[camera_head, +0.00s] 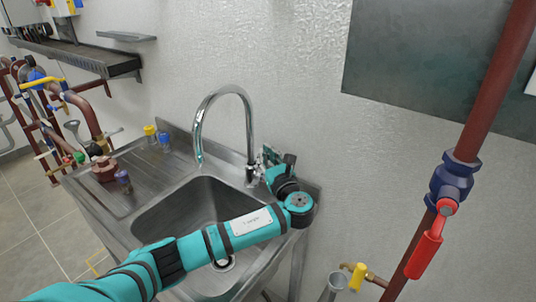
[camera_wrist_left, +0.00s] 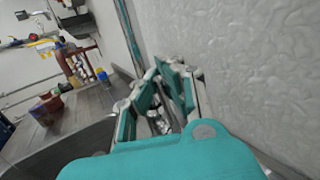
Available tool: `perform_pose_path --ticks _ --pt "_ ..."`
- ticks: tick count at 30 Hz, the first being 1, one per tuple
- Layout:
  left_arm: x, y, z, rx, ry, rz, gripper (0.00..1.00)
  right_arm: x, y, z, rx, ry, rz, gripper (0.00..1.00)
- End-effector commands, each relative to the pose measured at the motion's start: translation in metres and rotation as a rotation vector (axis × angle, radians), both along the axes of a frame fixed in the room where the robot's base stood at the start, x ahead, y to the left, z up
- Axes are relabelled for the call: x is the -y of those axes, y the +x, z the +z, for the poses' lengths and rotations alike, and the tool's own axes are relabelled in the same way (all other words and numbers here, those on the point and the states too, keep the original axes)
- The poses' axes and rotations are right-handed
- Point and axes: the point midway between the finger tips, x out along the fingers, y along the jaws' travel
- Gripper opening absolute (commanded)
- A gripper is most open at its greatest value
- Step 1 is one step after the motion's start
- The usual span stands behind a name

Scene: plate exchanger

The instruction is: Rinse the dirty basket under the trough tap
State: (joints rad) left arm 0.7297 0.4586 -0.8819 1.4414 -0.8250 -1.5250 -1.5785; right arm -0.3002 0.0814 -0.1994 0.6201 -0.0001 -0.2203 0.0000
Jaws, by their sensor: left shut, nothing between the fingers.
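The trough (camera_head: 190,215) is a steel sink basin with a ribbed drainboard on its left. Its tap (camera_head: 228,92) is a tall curved chrome spout, with the mouth over the basin. My left arm reaches across the basin, and my left gripper (camera_head: 270,156) is beside the base of the tap, by the wall. In the left wrist view my gripper's fingers (camera_wrist_left: 157,100) are close to the metal tap parts; it is shut with nothing held. Whether it touches the tap I cannot tell. No water shows from the spout. I cannot make out a basket. My right gripper is out of view.
On the drainboard (camera_head: 118,190) stand a dark red valve-like part (camera_head: 105,169) and small blue and yellow pieces. Red-brown pipes (camera_head: 85,115) stand at the left. A vertical pipe with a red-handled valve (camera_head: 427,245) is at the right. The wall is close behind the tap.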

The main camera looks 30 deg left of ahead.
Motion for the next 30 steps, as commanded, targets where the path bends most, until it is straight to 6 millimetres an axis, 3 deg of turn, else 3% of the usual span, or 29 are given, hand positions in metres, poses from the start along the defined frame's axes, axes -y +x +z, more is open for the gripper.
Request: perform_pose_path --ticks 8,15,24,30 --pt "0.001 -0.001 -0.002 0.001 -0.001 -0.001 0.02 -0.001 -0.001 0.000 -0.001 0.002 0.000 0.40" --pt "0.000 -0.001 -0.001 0.003 -0.001 0.000 0.33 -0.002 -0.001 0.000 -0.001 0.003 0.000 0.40" --pt "0.002 -0.002 -0.001 0.004 -0.001 0.000 0.34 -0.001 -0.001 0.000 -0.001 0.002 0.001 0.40" --pt "0.021 -0.019 -0.004 0.004 -0.004 -0.003 0.34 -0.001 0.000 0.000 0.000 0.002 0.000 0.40"
